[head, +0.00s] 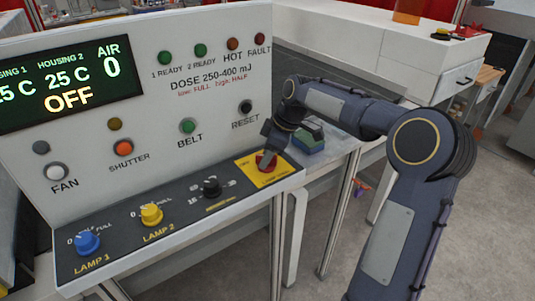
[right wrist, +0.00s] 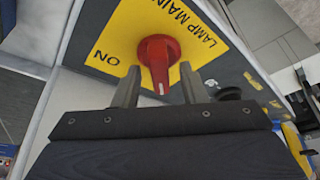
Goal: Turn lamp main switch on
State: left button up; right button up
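The lamp main switch is a red rotary knob (head: 266,161) on a yellow plate (head: 253,172) at the right end of the sloped control panel. In the right wrist view the red knob (right wrist: 157,55) has a white mark on its handle, which points down the picture toward my gripper, not at the "ON" label to its left. My right gripper (right wrist: 159,75) is open, one finger on each side of the handle, with visible gaps. In the head view my right gripper (head: 270,145) is over the knob and partly hides it. My left gripper is out of view.
A blue knob (head: 87,242), a yellow knob (head: 151,214) and a black knob (head: 211,187) stand left of the switch. Above are buttons and a display (head: 68,84) reading "OFF". A green-and-blue object (head: 309,139) lies just beyond the panel's right edge.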

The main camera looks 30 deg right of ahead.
grip_shut()
